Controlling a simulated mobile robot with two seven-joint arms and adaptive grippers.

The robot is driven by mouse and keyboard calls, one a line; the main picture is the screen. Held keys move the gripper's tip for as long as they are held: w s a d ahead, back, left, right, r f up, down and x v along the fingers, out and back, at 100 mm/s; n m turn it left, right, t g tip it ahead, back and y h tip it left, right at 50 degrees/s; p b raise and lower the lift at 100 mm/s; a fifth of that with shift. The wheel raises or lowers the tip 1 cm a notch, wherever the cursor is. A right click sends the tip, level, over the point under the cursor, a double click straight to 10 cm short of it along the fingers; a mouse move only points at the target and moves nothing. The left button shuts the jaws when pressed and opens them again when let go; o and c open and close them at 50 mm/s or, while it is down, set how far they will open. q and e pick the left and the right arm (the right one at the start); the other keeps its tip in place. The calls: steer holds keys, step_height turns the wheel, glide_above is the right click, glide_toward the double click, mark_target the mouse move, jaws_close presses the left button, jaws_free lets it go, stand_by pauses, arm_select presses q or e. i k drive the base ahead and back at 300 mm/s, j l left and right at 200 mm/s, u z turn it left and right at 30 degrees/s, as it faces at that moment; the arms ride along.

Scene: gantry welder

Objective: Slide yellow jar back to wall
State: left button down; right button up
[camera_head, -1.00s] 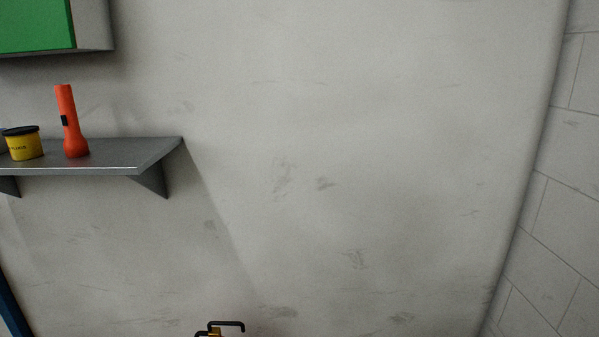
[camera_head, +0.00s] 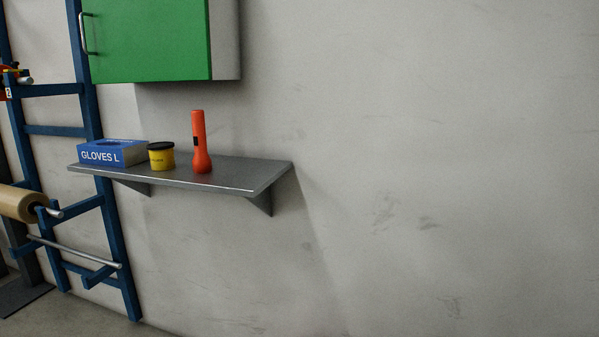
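A small yellow jar (camera_head: 161,160) with a black lid stands upright on a grey wall shelf (camera_head: 232,181). It stands near the shelf's front edge, between a blue glove box on its left and an orange flashlight on its right. The wall (camera_head: 350,130) is behind the shelf. Neither of my grippers shows in this view.
The blue box (camera_head: 98,156) is marked "GLOVES L". The orange flashlight (camera_head: 200,145) stands upright. A green-doored cabinet (camera_head: 150,40) hangs above the shelf. A blue rack (camera_head: 88,120) with a tan roll (camera_head: 20,203) stands at left. The wall right of the shelf is bare.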

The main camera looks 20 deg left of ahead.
mark_target(162, 155)
steer(key=u, duration=1.35)
